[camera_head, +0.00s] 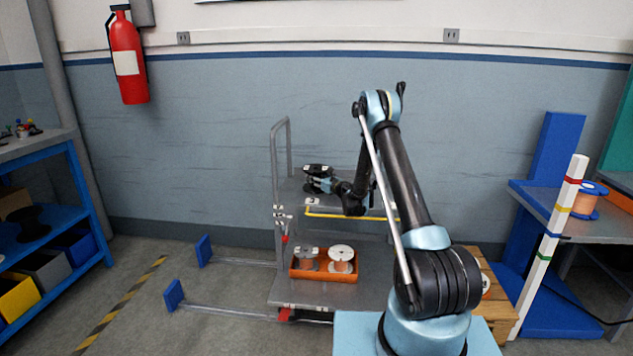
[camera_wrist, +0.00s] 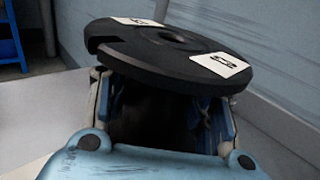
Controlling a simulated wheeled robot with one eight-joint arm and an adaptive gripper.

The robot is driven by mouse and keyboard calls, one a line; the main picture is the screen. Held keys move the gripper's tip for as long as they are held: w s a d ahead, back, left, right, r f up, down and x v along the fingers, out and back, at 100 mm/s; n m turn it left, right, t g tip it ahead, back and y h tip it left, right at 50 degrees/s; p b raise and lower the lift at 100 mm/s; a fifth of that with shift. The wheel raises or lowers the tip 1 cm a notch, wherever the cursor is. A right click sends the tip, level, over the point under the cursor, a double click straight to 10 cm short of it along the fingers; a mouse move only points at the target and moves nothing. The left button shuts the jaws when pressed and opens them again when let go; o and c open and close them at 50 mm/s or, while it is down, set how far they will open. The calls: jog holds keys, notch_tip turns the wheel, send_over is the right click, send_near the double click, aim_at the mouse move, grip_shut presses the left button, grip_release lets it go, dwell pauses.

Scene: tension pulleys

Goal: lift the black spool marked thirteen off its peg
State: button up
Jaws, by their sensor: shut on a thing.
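The black spool (camera_head: 317,169) is at the upper level of the grey cart, at the end of my arm. In the wrist view its wide top flange (camera_wrist: 150,50) fills the upper middle, tilted in the picture, with two white labels whose marks I cannot read. My gripper (camera_head: 322,186) is shut on the spool, its two fingers under the top flange on either side of the dark core (camera_wrist: 155,112). The peg and the underside of the spool are hidden, so I cannot tell whether the spool is still on the peg.
An orange bin (camera_head: 325,277) with two copper-coloured spools stands on the cart's lower deck (camera_head: 325,293). The cart's upright handle (camera_head: 275,165) is beside the spool on the left. A yellow bar (camera_head: 345,215) runs below it. A white post (camera_head: 545,250) stands at the right.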

jog(key=shift+d+r, duration=0.1)
jog(key=shift+r, duration=1.4)
dwell(0.7)
jog(key=shift+s, duration=0.1)
dwell(0.4)
jog(key=shift+r, duration=0.1)
jog(key=shift+r, duration=1.65)
jog(key=shift+r, duration=0.1)
jog(key=shift+r, duration=1.65)
jog(key=shift+r, duration=0.15)
jog(key=shift+r, duration=1.4)
